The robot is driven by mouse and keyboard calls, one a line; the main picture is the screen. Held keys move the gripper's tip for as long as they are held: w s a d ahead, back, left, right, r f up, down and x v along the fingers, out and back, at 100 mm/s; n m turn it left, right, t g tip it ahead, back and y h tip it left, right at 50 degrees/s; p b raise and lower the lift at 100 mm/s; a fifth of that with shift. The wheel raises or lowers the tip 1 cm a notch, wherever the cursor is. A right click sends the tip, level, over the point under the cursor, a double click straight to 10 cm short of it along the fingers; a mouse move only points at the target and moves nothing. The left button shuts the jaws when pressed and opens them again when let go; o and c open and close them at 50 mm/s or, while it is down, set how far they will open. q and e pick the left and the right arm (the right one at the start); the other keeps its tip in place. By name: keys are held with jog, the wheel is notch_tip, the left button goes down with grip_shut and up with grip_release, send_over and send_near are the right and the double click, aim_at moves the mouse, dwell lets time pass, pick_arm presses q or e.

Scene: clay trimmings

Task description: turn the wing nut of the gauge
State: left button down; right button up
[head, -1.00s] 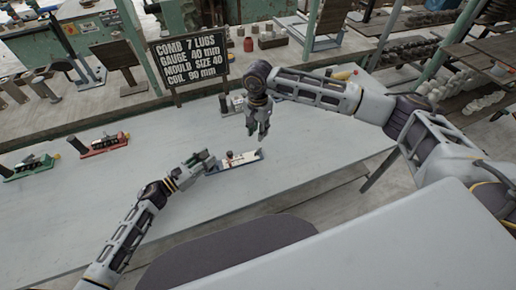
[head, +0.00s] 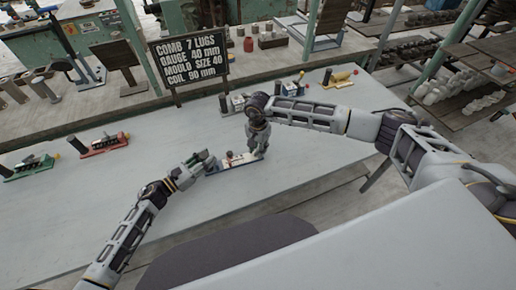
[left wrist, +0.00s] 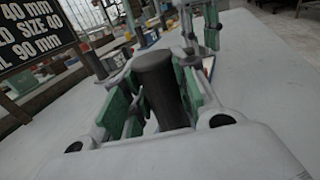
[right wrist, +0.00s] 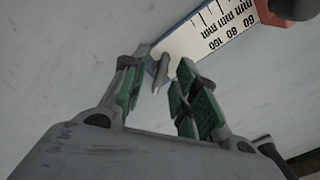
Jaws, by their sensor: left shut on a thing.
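The gauge (head: 232,165) is a narrow white plate with a blue edge, lying on the grey table. In the right wrist view its plate (right wrist: 212,30) shows a scale in mm. My left gripper (head: 206,163) is shut on the gauge's black cylindrical handle (left wrist: 160,85). My right gripper (head: 257,154) points down at the gauge's right end. In the right wrist view its fingers (right wrist: 160,82) are apart, with the small grey wing nut (right wrist: 160,68) between them. I cannot tell whether either finger touches it.
A dark sign (head: 188,60) stands behind the table with gauge and mould sizes. A red-based tool (head: 104,145) and a green-based tool (head: 30,168) sit to the left. More tools (head: 291,88) stand along the back. The table in front of the gauge is clear.

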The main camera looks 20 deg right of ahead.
dwell(0.3)
grip_shut()
jog(key=shift+m, duration=0.4)
jog(key=m, duration=0.9)
jog(key=shift+m, duration=0.3)
jog(key=m, duration=1.1)
dwell(0.4)
jog(key=shift+m, duration=0.4)
